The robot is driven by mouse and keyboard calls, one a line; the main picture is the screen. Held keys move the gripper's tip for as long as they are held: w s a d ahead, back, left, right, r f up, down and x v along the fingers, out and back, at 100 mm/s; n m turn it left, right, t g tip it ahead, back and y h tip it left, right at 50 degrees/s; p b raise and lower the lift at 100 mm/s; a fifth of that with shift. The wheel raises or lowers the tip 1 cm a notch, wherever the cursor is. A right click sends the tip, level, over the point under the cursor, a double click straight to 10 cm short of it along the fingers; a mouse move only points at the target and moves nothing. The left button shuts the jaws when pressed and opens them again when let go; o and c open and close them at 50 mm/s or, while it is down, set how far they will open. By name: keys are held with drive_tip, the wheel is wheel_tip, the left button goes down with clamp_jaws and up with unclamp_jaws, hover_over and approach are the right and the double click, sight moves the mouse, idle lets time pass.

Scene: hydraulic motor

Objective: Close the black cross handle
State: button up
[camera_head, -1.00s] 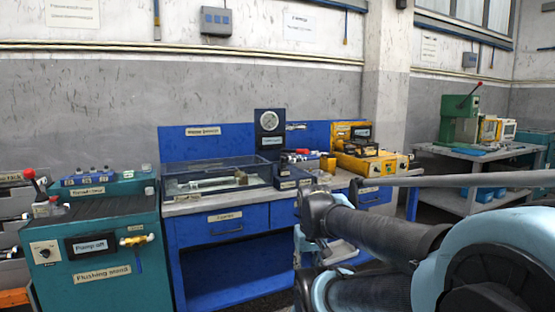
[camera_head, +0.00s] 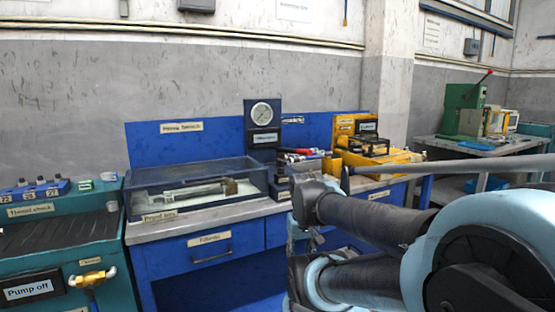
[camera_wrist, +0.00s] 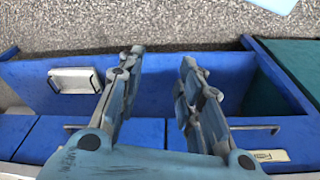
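I cannot make out a black cross handle in either view. The pressure gauge panel (camera_head: 262,135), a dark upright plate with a round dial, stands at the back of the blue workbench (camera_head: 190,230). Small red and dark parts lie to the right of its foot, too small to tell apart. My gripper (camera_wrist: 159,65) is open in the wrist view, with nothing between its two fingers. It points down past the blue drawer fronts (camera_wrist: 45,135) toward the floor. In the head view my arm covers the bench's right front, and the gripper cannot be made out there.
A glass-topped case (camera_head: 150,190) sits on the bench top, left of the gauge. A yellow unit (camera_head: 395,157) stands to the right. A teal stand (camera_head: 60,230) with a yellow-handled valve (camera_head: 92,277) is at left. A green press (camera_head: 462,110) stands on the far table.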

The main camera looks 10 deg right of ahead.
drive_tip(key=shift+w+d, duration=0.15)
drive_tip(key=shift+w, duration=0.3)
drive_tip(key=shift+o, duration=1.3)
drive_tip(key=shift+r, duration=0.1)
wheel_tip(320, 180, up, 38)
drive_tip(key=g, duration=0.2)
hover_over(281, 163)
drive_tip(key=w, duration=0.2)
drive_tip(key=f, duration=1.7)
drive_tip(key=shift+s+d+f, duration=0.15)
drive_tip(key=shift+s+d, duration=0.05)
drive_tip(key=shift+c, duration=0.4)
